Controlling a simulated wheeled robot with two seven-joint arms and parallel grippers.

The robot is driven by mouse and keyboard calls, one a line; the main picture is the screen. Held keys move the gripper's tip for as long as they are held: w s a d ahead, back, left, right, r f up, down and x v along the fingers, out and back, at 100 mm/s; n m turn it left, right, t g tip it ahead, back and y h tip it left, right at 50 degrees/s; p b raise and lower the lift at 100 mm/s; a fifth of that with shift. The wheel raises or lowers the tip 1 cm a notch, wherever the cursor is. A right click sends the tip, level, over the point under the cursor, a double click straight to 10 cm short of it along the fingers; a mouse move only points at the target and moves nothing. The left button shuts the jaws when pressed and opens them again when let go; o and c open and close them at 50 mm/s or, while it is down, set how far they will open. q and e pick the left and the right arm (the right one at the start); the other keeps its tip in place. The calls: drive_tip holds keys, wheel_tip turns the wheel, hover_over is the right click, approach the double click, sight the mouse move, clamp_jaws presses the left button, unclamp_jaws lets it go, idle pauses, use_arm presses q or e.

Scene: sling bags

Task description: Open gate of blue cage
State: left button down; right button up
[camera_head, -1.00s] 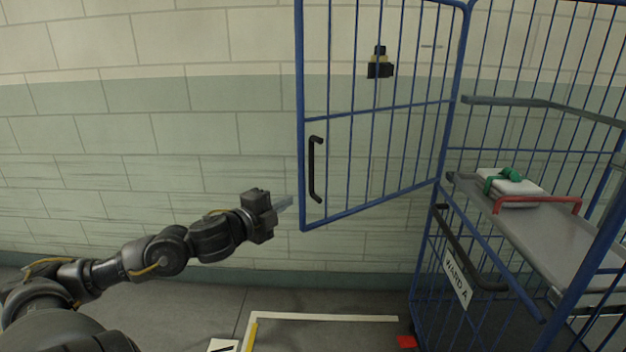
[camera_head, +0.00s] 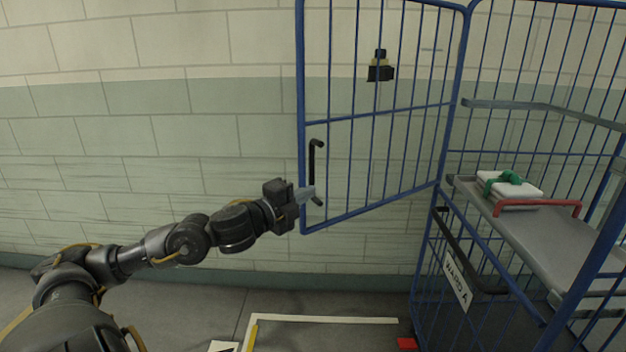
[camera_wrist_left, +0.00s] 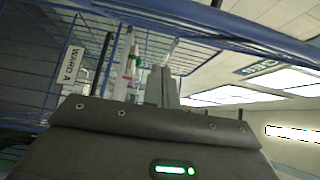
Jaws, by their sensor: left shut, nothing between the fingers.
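The blue cage (camera_head: 440,215) stands at the right in the head view. Its blue wire gate (camera_head: 375,208) is swung out to the left, away from the cage front. A black handle (camera_head: 312,165) is fixed near the gate's free edge. My left gripper (camera_head: 308,194) is shut and empty at the gate's lower left corner, overlapping the lower end of the handle in the picture; I cannot tell whether it touches. In the left wrist view the fingers (camera_wrist_left: 150,85) show with blue bars beyond them. My right gripper is not in view.
Inside the cage, a grey shelf (camera_head: 535,235) holds a white folded bundle with a green strap (camera_head: 510,186) and a red bar (camera_head: 540,204). A "WARD A" sign (camera_head: 457,280) hangs on the cage side.

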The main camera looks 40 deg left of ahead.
sight(312, 180)
use_arm(q)
drive_tip(key=w, duration=0.2)
drive_tip(key=w+a+p, duration=0.1)
drive_tip(key=w, duration=0.1)
drive_tip(key=w+a+p, duration=0.1)
drive_tip(key=w, duration=0.1)
drive_tip(key=shift+w+a, duration=0.2)
drive_tip(key=shift+a+p, duration=0.3)
drive_tip(key=shift+a, duration=0.05)
drive_tip(key=shift+w+a, duration=0.1)
drive_tip(key=shift+a, duration=0.05)
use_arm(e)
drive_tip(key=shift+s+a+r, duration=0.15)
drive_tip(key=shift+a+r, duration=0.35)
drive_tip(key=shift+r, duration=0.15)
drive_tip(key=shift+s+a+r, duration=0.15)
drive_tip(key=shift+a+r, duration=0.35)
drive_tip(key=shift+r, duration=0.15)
